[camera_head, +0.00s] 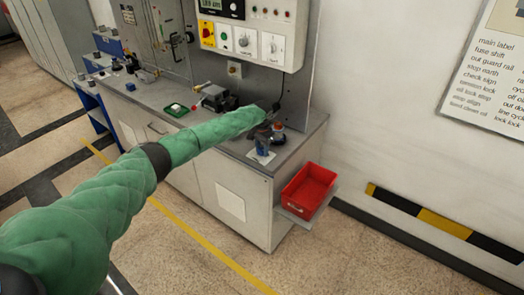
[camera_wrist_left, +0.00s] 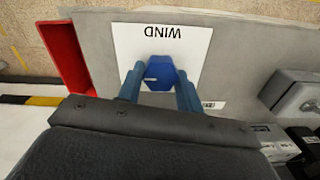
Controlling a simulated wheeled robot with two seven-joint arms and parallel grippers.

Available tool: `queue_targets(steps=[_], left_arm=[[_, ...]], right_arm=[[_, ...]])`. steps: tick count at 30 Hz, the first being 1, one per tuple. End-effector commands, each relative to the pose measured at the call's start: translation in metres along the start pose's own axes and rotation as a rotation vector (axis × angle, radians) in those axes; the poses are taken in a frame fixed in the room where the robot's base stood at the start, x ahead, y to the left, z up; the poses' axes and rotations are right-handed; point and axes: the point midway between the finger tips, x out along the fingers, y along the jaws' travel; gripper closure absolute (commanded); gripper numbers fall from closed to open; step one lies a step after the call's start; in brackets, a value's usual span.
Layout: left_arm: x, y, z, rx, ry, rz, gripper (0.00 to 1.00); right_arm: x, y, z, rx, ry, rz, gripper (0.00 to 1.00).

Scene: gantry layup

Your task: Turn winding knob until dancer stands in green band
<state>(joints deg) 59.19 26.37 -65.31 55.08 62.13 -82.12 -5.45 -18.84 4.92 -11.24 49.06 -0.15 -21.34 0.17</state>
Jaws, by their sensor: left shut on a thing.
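The winding knob (camera_wrist_left: 160,73) is blue with a white pointer mark, on a white plate (camera_wrist_left: 205,38) marked WIND. My left gripper (camera_wrist_left: 158,84) is shut on the knob, one finger at each side. The pointer mark points left in the left wrist view. In the head view my left gripper (camera_head: 263,142) is at the right end of the bench, over the white plate (camera_head: 262,158); the knob is hard to tell from the fingers there. I cannot make out the dancer or its green band. My right gripper is not in view.
A red bin (camera_head: 308,190) hangs on the bench's right end. The grey bench (camera_head: 225,148) carries a vise-like device (camera_head: 213,97) and a small green-and-white item (camera_head: 176,109). A control panel (camera_head: 243,40) with switches and dials stands behind. The floor in front is clear.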

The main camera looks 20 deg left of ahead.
Motion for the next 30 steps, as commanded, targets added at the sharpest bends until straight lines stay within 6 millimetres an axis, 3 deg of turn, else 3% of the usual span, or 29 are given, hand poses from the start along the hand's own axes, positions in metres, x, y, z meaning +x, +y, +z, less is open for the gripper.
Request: queue_targets(steps=[3,12,30], left_arm=[[0.003,0.0,0.0,0.093,0.002,0.001,0.87],[0.002,0.001,0.0,0.378,0.002,0.0,0.87],[0.0,0.001,0.0,0.941,0.003,-0.002,0.87]], right_arm=[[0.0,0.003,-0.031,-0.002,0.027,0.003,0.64],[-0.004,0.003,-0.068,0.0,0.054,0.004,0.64],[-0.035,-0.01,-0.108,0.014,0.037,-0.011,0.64]])
